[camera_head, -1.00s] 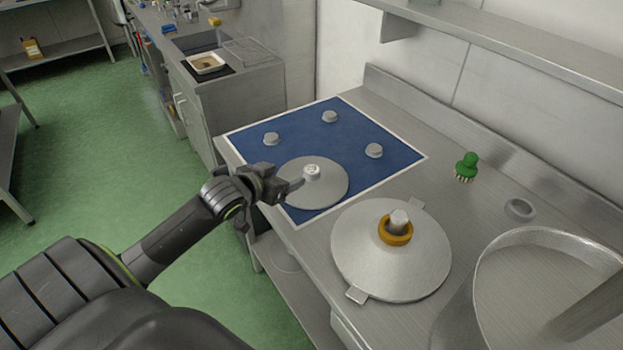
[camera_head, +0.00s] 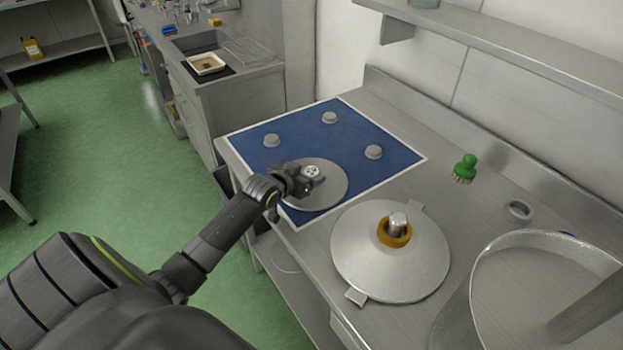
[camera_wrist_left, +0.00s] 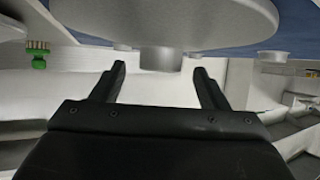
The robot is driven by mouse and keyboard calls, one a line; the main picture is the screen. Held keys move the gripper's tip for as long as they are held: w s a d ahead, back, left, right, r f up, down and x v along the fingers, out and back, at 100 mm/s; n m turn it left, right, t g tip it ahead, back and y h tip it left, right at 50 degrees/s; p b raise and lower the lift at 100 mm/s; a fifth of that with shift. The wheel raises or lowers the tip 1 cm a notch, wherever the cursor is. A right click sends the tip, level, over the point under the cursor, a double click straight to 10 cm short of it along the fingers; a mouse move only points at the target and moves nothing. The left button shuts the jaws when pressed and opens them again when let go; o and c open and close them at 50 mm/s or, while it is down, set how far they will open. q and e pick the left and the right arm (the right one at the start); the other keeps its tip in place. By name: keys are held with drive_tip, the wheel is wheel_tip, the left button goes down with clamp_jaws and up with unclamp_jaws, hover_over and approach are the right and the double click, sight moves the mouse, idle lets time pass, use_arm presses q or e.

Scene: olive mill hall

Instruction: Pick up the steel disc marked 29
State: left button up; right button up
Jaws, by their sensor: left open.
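A flat grey steel disc (camera_head: 328,192) with a short knob (camera_head: 312,171) lies on the near part of the blue mat (camera_head: 345,160). The knob top carries a dark marking too small to read as 29. My left gripper (camera_head: 308,180) is open, low over the disc at its knob, and hides part of the disc. In the left wrist view, which looks upside down, the disc (camera_wrist_left: 165,18) fills the top. Its knob (camera_wrist_left: 160,59) shows between and just beyond the two fingertips; I cannot tell whether they touch it. My right gripper is not in view.
Several small grey knobs (camera_head: 373,152) stand on the mat. A larger lidded disc (camera_head: 365,260) with an orange ring (camera_head: 394,232) sits nearer on the steel counter (camera_head: 440,195). A green brush (camera_head: 465,168), a grey ring (camera_head: 519,211) and a large steel vessel (camera_head: 545,245) are to the right.

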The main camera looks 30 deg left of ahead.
use_arm(q)
drive_tip(key=shift+x, duration=0.85)
drive_tip(key=shift+c, duration=0.5)
drive_tip(key=c, duration=1.2)
drive_tip(key=shift+r, duration=0.15)
drive_tip(key=shift+c, duration=0.3)
